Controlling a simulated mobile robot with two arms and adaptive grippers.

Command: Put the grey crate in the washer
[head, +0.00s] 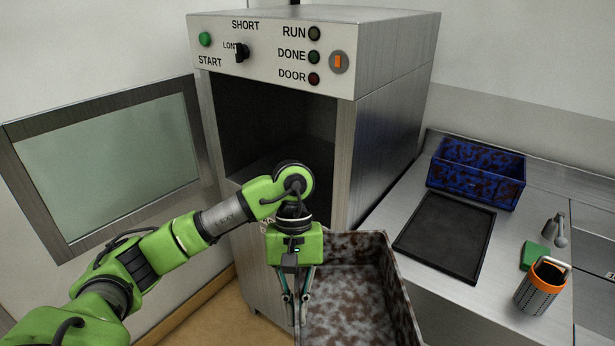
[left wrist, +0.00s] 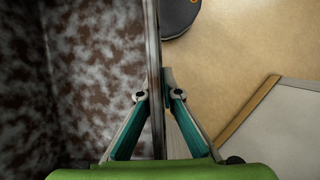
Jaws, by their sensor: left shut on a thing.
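The grey crate (head: 345,304) is mottled with brown and white stains and hangs in front of the washer at the bottom of the head view. My left gripper (head: 297,300) is shut on the crate's left wall. In the left wrist view the fingers of the left gripper (left wrist: 160,97) lie on either side of the crate's wall (left wrist: 153,60). The crate's inside looks empty where it shows; its near end is cut off. The washer (head: 398,110) is a steel cabinet with its door (head: 108,165) swung open to the left and a dark, empty-looking chamber. My right gripper is not in view.
A counter (head: 385,238) stands to the right, with a dark tray (head: 446,236), a stained blue crate (head: 477,172), a green sponge (head: 534,255) and an orange-rimmed holder (head: 541,286). The washer's panel has a green start button (head: 205,39). Floor (left wrist: 235,60) shows beside the crate.

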